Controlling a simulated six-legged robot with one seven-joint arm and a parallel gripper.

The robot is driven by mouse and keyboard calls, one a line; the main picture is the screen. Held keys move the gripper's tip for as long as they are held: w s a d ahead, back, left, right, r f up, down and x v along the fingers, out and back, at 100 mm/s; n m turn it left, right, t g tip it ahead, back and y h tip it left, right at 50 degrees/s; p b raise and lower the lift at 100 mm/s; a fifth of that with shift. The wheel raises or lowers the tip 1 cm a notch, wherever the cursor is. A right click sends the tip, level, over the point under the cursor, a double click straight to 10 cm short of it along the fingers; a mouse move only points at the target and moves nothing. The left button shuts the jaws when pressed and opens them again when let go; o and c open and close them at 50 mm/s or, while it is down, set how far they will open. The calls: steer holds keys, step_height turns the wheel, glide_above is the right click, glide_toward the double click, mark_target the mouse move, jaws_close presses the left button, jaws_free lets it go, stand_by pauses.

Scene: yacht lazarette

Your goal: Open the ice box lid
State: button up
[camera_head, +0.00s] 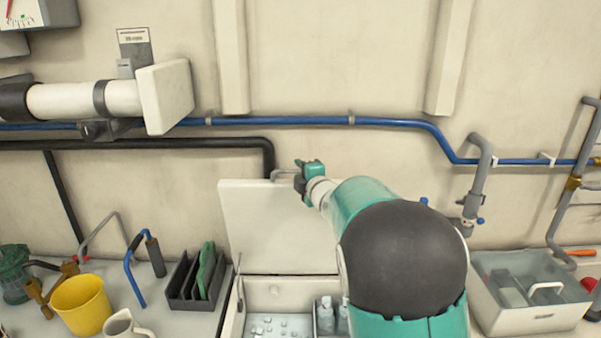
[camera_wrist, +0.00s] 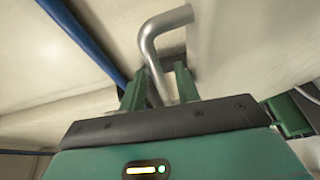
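The white ice box lid (camera_head: 270,225) stands raised, close to upright, at the back of the ice box (camera_head: 275,287) in the head view. The box's inside shows, with ice cubes and bottles in it. A metal handle (camera_head: 284,172) is at the lid's top edge; it also shows in the wrist view (camera_wrist: 150,50) as a bent silver bar. My gripper (camera_head: 300,178) is at this handle. In the wrist view its green fingers (camera_wrist: 160,88) are closed around the bar, one on each side. My arm hides the lid's right part and the box's right side.
Left of the box are a dark divided rack (camera_head: 190,290), a yellow bucket (camera_head: 82,303) and a white mug (camera_head: 122,326).

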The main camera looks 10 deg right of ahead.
steer(key=shift+w, duration=0.25)
jaws_close()
steer(key=s+a+f+t, duration=0.1)
steer(key=s+a+f, duration=0.1)
steer(key=s, duration=0.9)
steer(key=shift+s+a+f+n, duration=0.2)
steer(key=shift+s+f+n, duration=0.15)
steer(key=shift+f, duration=0.2)
jaws_free()
